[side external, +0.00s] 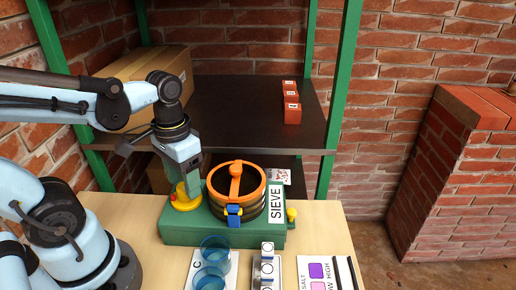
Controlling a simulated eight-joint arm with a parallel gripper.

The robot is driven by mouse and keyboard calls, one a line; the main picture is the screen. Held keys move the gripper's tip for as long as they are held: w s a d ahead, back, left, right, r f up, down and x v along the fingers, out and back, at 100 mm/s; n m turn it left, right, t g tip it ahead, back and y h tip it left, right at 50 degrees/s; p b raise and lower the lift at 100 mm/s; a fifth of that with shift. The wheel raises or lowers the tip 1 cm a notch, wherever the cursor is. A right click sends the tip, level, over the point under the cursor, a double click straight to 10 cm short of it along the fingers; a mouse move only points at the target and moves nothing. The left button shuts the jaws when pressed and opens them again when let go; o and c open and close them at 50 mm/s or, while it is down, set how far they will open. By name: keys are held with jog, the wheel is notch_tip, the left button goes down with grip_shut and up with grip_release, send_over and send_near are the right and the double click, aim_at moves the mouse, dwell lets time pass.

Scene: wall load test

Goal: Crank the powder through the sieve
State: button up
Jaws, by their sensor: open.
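The sieve (254,208) is a dark drum with an orange rim, set on a green base (195,235) with a "SIEVE" label. An orange arm (235,185) reaches from the rim over its opening. A blue clamp (234,215) sits on the drum's front. My gripper (187,187) is open and points down over a yellow round part (186,200) at the base's left end. I cannot tell whether it touches that part. The crank handle is not clear, and I cannot see any powder inside the dark drum.
Blue clear cups (214,247) stand on a white panel in front, beside a rack of small white-topped items (267,250). A card with purple patches (317,270) lies at right. A green-posted shelf behind holds red blocks (291,103) and a cardboard box (145,75).

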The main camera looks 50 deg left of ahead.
notch_tip(320, 180, up, 15)
jog(key=s+a+n+t+h, duration=0.15)
jog(key=a+n+h, duration=0.3)
jog(key=n, duration=1.65)
jog(key=shift+m, duration=0.3)
jog(key=x, duration=0.5)
jog(key=a+x, duration=0.1)
jog(key=x, duration=0.5)
jog(key=s+a+f+x, duration=0.1)
jog(key=x, duration=0.4)
jog(key=shift+w+a+f, duration=0.1)
jog(key=shift+f, duration=0.35)
jog(key=c, duration=1)
